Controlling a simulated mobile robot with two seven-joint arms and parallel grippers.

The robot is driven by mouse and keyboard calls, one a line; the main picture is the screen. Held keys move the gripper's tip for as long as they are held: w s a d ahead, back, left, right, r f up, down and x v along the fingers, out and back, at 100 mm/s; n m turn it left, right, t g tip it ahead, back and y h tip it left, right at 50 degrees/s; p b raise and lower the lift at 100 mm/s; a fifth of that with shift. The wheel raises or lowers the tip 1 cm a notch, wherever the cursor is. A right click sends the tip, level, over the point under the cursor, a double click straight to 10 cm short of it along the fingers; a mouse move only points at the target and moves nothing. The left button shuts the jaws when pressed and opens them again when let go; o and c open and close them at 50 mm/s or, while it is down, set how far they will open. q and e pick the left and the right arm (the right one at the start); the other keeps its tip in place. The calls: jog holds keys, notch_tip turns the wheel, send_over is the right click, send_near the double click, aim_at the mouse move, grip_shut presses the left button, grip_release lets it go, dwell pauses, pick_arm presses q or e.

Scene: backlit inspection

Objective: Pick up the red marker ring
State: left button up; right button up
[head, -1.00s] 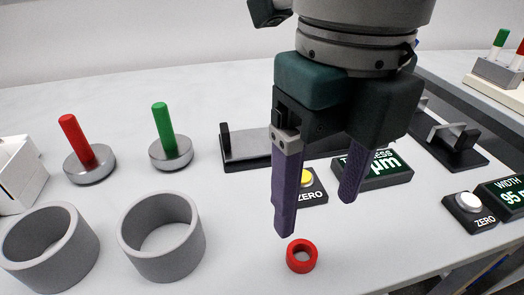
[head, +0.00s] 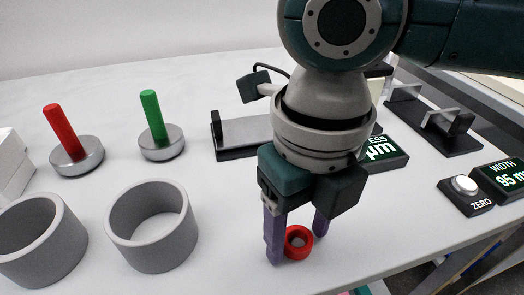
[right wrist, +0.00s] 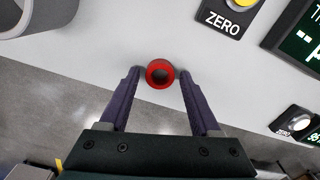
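The red marker ring (head: 304,239) lies flat on the white table near its front edge. My right gripper (head: 297,246) is open, with its two purple fingers low at the table, one on each side of the ring. The left finger covers part of the ring's left side in the head view. My left gripper is not in view.
Two grey cups (head: 152,226) stand left of the gripper. Behind them are a red-handled gauge (head: 77,157) and a green-handled gauge (head: 161,143). A thickness display (head: 386,153) stands behind the gripper, a ZERO button (head: 465,187) to the right. The table's front edge is close.

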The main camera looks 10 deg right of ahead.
aim_at(298, 239)
grip_shut()
jog(key=shift+r, duration=0.1)
dwell(0.4)
jog(key=shift+r, duration=0.3)
notch_tip(298, 239, up, 19)
jog(key=p, duration=0.3)
jog(key=shift+r, duration=0.15)
jog(key=shift+p, duration=0.3)
